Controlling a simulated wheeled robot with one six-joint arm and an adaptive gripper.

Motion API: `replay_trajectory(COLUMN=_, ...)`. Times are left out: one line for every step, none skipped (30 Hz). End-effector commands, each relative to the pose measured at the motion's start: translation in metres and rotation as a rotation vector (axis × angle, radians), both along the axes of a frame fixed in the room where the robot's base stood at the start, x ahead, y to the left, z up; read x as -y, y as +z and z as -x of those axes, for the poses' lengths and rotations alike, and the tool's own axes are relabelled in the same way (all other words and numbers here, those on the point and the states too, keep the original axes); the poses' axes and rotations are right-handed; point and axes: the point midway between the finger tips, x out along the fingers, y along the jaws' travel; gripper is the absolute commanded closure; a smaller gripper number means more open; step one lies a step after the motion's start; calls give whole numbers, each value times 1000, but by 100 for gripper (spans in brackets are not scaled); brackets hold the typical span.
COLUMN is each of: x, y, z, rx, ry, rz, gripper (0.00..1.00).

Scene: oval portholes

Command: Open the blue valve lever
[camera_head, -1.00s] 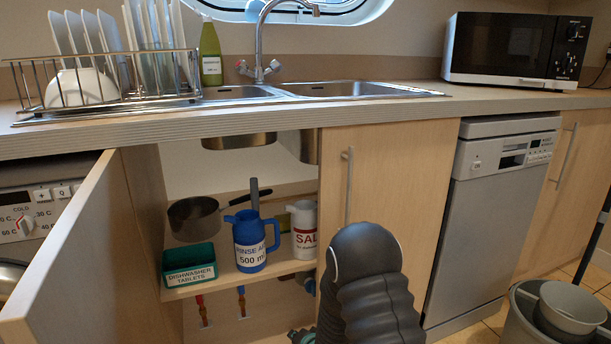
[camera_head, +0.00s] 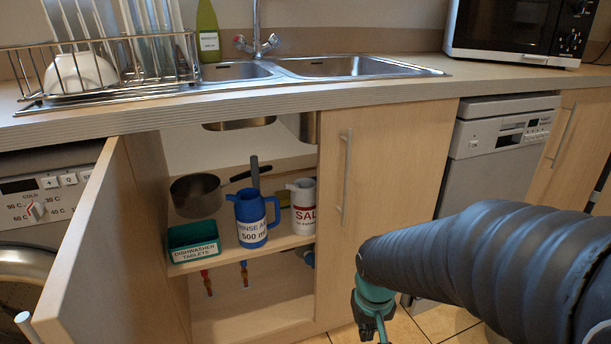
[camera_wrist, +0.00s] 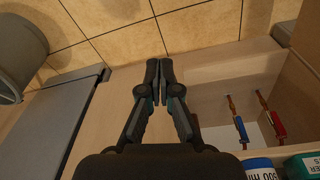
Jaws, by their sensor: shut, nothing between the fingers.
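The blue valve lever (camera_head: 244,273) hangs on a short pipe under the shelf in the open sink cupboard, right of a red valve lever (camera_head: 207,282). In the wrist view, which is turned over, the blue lever (camera_wrist: 242,130) is left of the red one (camera_wrist: 278,123). My gripper (camera_wrist: 160,68) is shut and empty, in front of the closed cupboard door and apart from both levers. In the head view my arm covers the lower right, and only part of my gripper (camera_head: 380,330) shows at the bottom.
The shelf (camera_head: 285,245) above the levers holds a blue jug (camera_head: 252,220), a salt container (camera_head: 303,205), a green tablet box (camera_head: 193,240) and a pan (camera_head: 196,195). An open door (camera_head: 95,250) stands at left, a closed door (camera_head: 385,200) at right. The cupboard floor is clear.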

Motion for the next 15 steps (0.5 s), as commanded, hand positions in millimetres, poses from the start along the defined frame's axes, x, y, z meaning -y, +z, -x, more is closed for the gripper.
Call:
replay_trajectory(x=4, y=20, z=13, rx=3, ry=3, rz=-3, gripper=100)
replay_trajectory(x=5, y=28, z=20, rx=1, ry=6, rz=-5, gripper=100)
replay_trajectory(x=7, y=39, z=29, rx=2, ry=9, rz=-7, gripper=100)
replay_trajectory(x=9, y=47, z=35, rx=4, ry=9, rz=-9, gripper=100)
replay_trajectory(x=10, y=55, z=42, rx=8, ry=9, rz=-12, gripper=100)
replay_trajectory(x=12, y=65, z=51, rx=14, ry=5, rz=-16, gripper=100)
replay_trajectory(x=13, y=73, z=56, rx=23, ry=2, rz=-19, gripper=100)
replay_trajectory(x=14, y=80, z=62, rx=32, ry=-3, rz=-23, gripper=100)
replay_trajectory(x=16, y=90, z=68, rx=50, ry=-11, rz=-29, gripper=100)
replay_trajectory(x=17, y=97, z=73, rx=63, ry=-18, rz=-32, gripper=100)
replay_trajectory(x=18, y=105, z=77, rx=81, ry=-24, rz=-36, gripper=100)
replay_trajectory(x=20, y=115, z=82, rx=110, ry=-33, rz=-41, gripper=100)
replay_trajectory(x=21, y=122, z=84, rx=134, ry=-38, rz=-44, gripper=100)
replay_trajectory(x=22, y=130, z=87, rx=159, ry=-43, rz=-47, gripper=100)
replay_trajectory(x=23, y=140, z=91, rx=191, ry=-50, rz=-50, gripper=100)
